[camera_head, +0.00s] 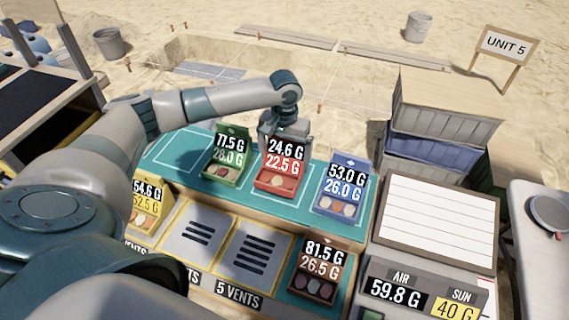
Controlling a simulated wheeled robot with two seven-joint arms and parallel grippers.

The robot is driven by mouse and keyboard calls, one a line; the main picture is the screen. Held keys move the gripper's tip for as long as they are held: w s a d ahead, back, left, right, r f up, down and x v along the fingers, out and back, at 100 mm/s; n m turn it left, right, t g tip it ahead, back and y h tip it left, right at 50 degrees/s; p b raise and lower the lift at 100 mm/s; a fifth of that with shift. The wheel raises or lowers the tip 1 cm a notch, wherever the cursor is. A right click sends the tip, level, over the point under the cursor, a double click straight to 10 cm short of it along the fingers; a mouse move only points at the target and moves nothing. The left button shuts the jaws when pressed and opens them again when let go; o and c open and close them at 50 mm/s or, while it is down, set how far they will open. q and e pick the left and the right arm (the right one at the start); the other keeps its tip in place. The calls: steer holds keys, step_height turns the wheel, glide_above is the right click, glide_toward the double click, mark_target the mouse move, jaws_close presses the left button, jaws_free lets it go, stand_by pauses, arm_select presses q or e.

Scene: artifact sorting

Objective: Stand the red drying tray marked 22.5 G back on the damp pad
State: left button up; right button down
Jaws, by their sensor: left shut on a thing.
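The red drying tray (276,186) carries a card reading 24.6 G above and 22.5 G below, with small pieces in its front. It is upright over the teal pad (190,145), between the green and blue trays. I cannot tell whether its base touches the pad. My left gripper (284,134) comes down behind the red tray and is shut on it at the top of its card. The fingertips are mostly hidden by the card. My right gripper is not in view.
The green tray (226,173) and blue tray (341,202) stand close on either side. A yellow tray (145,215) and brown tray (315,285) stand in the front row, with slotted vent panels (248,254) between. Stacked crates (440,124) rise at right.

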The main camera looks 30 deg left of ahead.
mark_target(284, 165)
arm_select(q)
steer(key=shift+f+p, duration=0.4)
steer(key=shift+f, duration=1.3)
steer(key=o, duration=1)
steer(key=shift+f, duration=0.15)
steer(key=shift+r, duration=0.5)
step_height(284, 165, up, 10)
steer(key=b, duration=0.3)
steer(key=shift+r, duration=0.65)
